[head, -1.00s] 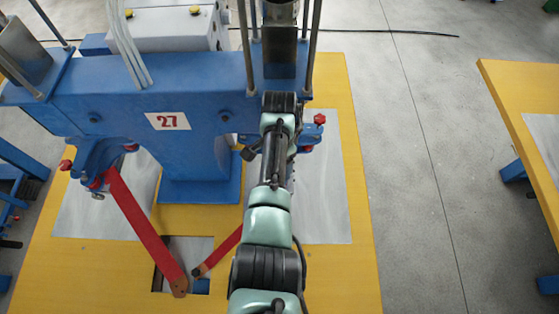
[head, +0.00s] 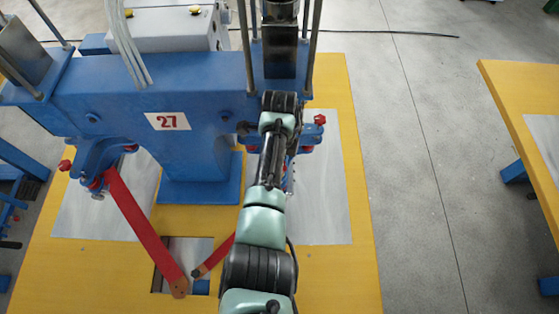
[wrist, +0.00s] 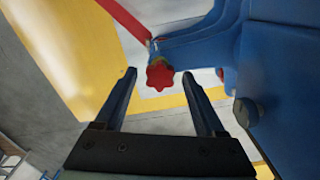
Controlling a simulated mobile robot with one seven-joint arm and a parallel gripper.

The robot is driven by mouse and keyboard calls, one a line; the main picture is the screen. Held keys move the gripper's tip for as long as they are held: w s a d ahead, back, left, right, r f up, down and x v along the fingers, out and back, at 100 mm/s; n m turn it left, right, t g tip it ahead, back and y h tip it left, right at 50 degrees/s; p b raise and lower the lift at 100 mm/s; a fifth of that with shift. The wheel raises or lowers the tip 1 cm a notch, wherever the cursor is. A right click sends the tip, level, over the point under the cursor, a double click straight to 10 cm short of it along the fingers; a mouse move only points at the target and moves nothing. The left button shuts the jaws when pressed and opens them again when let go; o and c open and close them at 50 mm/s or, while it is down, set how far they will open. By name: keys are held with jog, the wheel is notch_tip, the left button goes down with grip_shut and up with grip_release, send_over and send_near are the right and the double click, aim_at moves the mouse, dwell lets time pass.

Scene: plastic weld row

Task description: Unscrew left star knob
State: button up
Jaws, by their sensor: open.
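In the wrist view a red star knob (wrist: 160,74) sits on the end of a blue bracket (wrist: 190,43). It appears between the two dark fingertips of my gripper (wrist: 159,75), with a gap visible on both sides. My gripper is open and empty. I cannot tell how far the knob is beyond the tips. In the head view my arm hides the gripper's fingers. Red star knobs show at the machine's left side (head: 65,165) and just right of my arm (head: 320,119). I cannot tell for certain which knob the wrist view shows.
The blue machine (head: 200,110) marked 27 stands on a yellow table (head: 225,222) with grey plates (head: 325,200). A red lever (head: 140,225) slants across the front left. Blue machine body (wrist: 285,105) is close to the right finger. Open floor (head: 420,150) lies to the right.

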jog(key=shift+c, duration=0.4)
grip_shut()
jog(key=n, duration=0.3)
jog(key=shift+n, duration=0.3)
jog(key=n, duration=0.4)
jog(key=shift+p, duration=0.35)
jog(key=n, duration=0.7)
jog(key=shift+r+p, duration=1.8)
jog(key=shift+r, duration=0.75)
